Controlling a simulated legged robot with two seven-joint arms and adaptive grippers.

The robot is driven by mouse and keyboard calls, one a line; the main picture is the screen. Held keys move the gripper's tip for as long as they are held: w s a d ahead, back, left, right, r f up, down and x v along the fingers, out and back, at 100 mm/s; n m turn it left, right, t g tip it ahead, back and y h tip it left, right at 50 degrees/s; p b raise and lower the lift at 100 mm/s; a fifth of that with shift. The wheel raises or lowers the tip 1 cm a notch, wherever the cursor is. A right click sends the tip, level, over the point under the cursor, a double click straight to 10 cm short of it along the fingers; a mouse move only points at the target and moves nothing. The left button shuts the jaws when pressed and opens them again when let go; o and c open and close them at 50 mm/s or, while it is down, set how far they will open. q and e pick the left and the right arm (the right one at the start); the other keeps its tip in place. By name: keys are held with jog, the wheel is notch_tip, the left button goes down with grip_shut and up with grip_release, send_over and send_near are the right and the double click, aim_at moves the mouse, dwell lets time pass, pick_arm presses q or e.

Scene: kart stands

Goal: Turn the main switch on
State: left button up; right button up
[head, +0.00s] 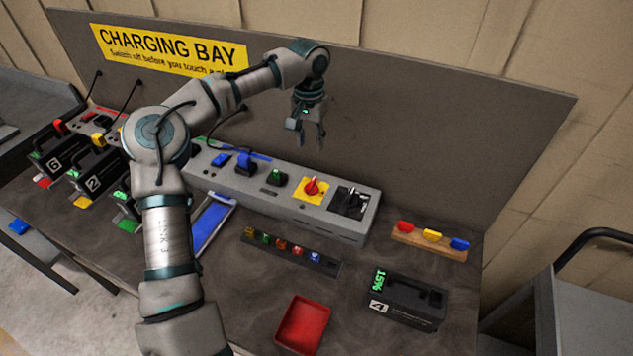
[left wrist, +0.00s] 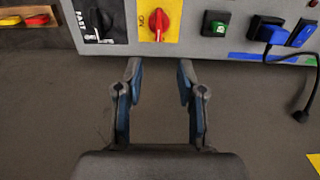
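The main switch is a red rotary knob (head: 312,187) on a yellow plate (head: 324,190), set in the top of the long grey panel box (head: 240,188). In the left wrist view the red knob (left wrist: 158,21) lies at the top, its yellow plate (left wrist: 171,36) around it, its handle roughly upright in the picture. My left gripper (head: 311,143) hangs behind and above the box, fingers pointing down, apart from the knob. In the left wrist view its two fingers (left wrist: 158,70) are spread with nothing between them. My right gripper is in neither view.
A black selector switch (head: 351,201) and a green-topped switch (head: 276,177) flank the knob. Blue plugs (head: 245,163) sit further left. A red tray (head: 303,324), battery 4 (head: 405,302) and a wooden key rack (head: 429,241) stand in front and right. The back board (head: 430,120) rises behind.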

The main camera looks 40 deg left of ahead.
pick_arm(q)
jog(key=b, duration=0.1)
send_over(311, 182)
jog(key=f, duration=0.7)
jog(key=shift+d, duration=0.3)
jog(key=f, duration=0.5)
jog(key=f+b, duration=0.1)
jog(key=f, duration=0.1)
jog(key=shift+a+f, duration=0.2)
jog(key=shift+a, duration=0.2)
jog(key=shift+d, duration=0.15)
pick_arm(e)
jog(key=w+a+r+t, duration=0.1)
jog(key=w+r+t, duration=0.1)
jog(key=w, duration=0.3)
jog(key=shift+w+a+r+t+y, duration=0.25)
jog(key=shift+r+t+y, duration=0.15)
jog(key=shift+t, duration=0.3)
pick_arm(q)
jog(key=shift+d+r, duration=0.1)
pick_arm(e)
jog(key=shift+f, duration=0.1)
pick_arm(q)
jog(key=shift+c, duration=0.9)
jog(key=c, duration=0.4)
grip_shut()
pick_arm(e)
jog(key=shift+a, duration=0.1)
